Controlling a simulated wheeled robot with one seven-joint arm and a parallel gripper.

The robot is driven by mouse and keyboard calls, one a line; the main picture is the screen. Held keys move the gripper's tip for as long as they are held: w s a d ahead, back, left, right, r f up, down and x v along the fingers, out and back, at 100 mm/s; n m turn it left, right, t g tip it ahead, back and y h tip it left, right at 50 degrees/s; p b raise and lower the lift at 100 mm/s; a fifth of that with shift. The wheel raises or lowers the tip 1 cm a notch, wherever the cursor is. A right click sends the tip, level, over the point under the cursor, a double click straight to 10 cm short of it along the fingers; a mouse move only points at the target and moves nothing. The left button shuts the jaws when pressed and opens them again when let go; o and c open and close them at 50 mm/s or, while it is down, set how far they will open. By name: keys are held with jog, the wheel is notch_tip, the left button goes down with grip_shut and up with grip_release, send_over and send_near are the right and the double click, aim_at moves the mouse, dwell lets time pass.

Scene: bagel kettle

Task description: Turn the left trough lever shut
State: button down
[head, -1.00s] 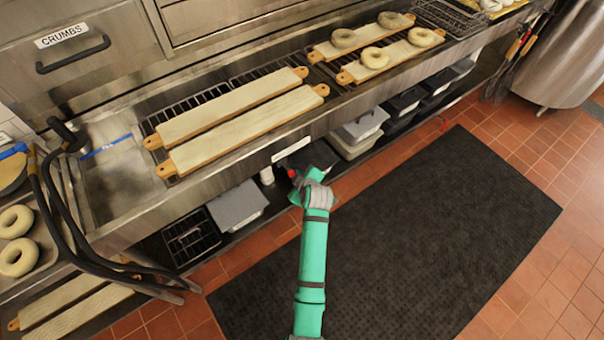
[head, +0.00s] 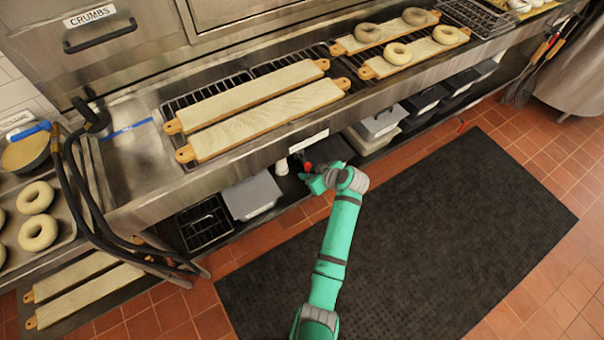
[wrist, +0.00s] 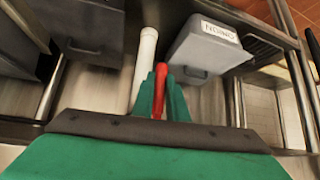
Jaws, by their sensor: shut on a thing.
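The left trough lever (head: 307,167) is a small red handle under the front edge of the steel trough (head: 127,203). In the wrist view the red lever (wrist: 160,88) lies between the two green fingers, close beside a white pipe (wrist: 147,58). My gripper (wrist: 159,100) is shut on the lever. In the head view my gripper (head: 314,183) is below the trough edge, partly hidden by my wrist. The far end of the lever and its joint are hard to make out.
The white pipe (head: 282,167) and a grey lidded bin (head: 251,196) are left of my gripper. More bins (head: 380,123) stand to the right on the low shelf. Black hoses (head: 90,205) hang at the left. A dark mat (head: 420,235) leaves free floor.

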jog(key=shift+w+a+r, duration=0.1)
jog(key=shift+a+r, duration=0.05)
jog(key=shift+a, duration=0.15)
jog(key=c, duration=1.7)
grip_release()
jog(key=shift+c, duration=0.2)
jog(key=shift+d, duration=0.15)
jog(key=v, duration=1)
jog(key=shift+s+d+r, duration=0.2)
jog(key=shift+s+d, duration=0.05)
